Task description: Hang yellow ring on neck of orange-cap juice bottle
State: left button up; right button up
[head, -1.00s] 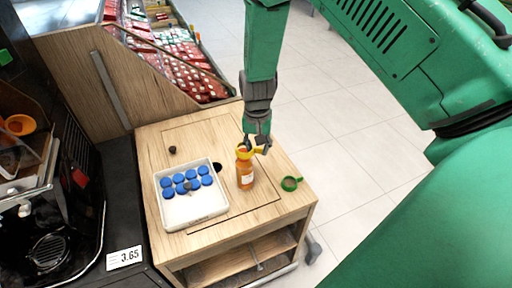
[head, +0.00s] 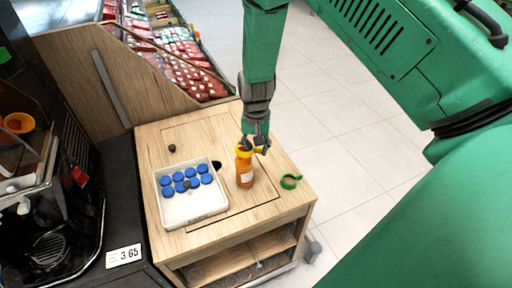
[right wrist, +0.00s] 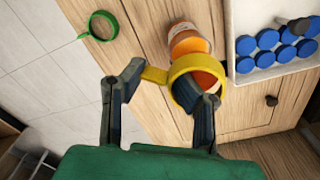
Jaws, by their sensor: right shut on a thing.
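The orange juice bottle (head: 245,177) stands upright on the wooden counter, right of the white tray. It shows with a pale label in the right wrist view (right wrist: 188,45). The yellow ring (right wrist: 178,66) overlaps the bottle's top end, with orange showing through it. I cannot tell whether it is around the neck or just above it. The ring also shows at the bottle top in the head view (head: 243,152). My right gripper (right wrist: 160,90) is shut on the yellow ring, with its tab between the fingers. One finger hides part of the ring and bottle. My left gripper is not in view.
A green ring (head: 290,182) lies near the counter's right edge. The white tray (head: 196,213) holds several blue caps and a dark knob. A black machine stands at left.

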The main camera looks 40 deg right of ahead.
jog(key=shift+o, duration=0.5)
jog(key=shift+s+a+f, duration=0.2)
jog(key=shift+s+f, duration=0.1)
jog(key=shift+f, duration=0.2)
jog(key=shift+a+f+b, duration=0.1)
jog(key=shift+f+b, duration=0.2)
jog(key=shift+f, duration=0.2)
jog(key=o, duration=1.3)
jog(key=shift+w, duration=0.1)
jog(key=shift+c, duration=0.2)
jog(key=shift+o, duration=0.4)
jog(key=shift+w, duration=0.1)
jog(key=o, duration=0.3)
jog(key=shift+o, duration=0.6)
jog(key=shift+r, duration=0.1)
